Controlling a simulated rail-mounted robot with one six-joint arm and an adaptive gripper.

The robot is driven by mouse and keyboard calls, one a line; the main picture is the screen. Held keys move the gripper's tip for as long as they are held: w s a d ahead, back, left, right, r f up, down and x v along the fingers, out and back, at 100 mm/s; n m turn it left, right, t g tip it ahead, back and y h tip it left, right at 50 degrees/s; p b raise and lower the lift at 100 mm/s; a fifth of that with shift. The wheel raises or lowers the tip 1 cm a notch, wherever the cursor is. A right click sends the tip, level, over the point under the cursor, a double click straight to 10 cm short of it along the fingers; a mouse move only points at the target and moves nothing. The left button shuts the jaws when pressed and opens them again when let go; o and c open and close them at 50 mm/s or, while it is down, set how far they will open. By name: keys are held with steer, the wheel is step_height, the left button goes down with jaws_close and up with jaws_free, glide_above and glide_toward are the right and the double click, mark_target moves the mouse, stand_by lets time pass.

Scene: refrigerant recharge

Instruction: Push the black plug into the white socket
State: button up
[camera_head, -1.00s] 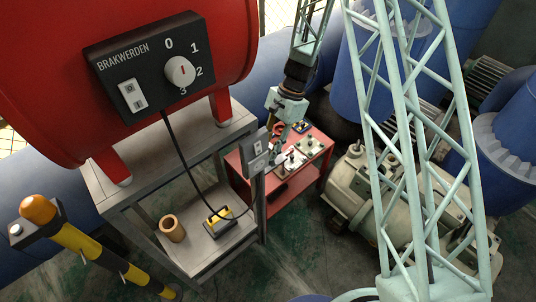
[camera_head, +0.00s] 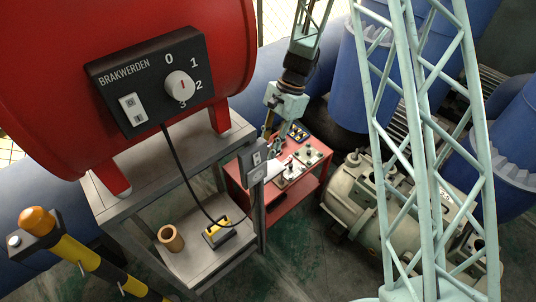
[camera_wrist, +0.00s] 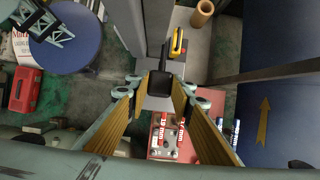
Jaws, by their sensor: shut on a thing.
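My gripper (camera_head: 268,134) is in the head view, hanging from the arm just above and right of the grey box on the post. In the wrist view its yellow-brown fingers (camera_wrist: 160,88) close in on a dark block, which looks like the black plug (camera_wrist: 160,84). The plug is too small to make out in the head view. The white socket (camera_head: 257,174) appears as a pale round face low on the grey box (camera_head: 252,158). The gripper looks close to this box, but I cannot tell whether the plug touches the socket.
A black control box (camera_head: 150,80) on the red tank (camera_head: 60,40) has a cable (camera_head: 182,165) running down to a yellow-black device (camera_head: 217,232) on the lower shelf. A wooden cylinder (camera_head: 171,238) stands beside it. A red table (camera_head: 275,215) with tools stands behind the post.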

steer(key=shift+r, duration=1.85)
steer(key=w+d+f+n+h+b, duration=0.1)
steer(key=d+f+n, duration=0.1)
steer(key=d, duration=0.6)
steer(key=w+d+f+n+g+h+b, duration=0.1)
steer(key=d+f+n, duration=0.2)
steer(key=d, duration=0.6)
steer(key=w+d+f+n+h+b, duration=0.1)
steer(key=d+f+n+b, duration=0.1)
steer(key=d+n, duration=0.3)
steer(key=d, duration=0.4)
steer(key=shift+w+f+g+h, duration=0.2)
steer(key=shift+f+g+h, duration=0.05)
steer(key=shift+g+h, duration=0.05)
steer(key=shift+s+d, duration=0.1)
steer(key=shift+s, duration=0.05)
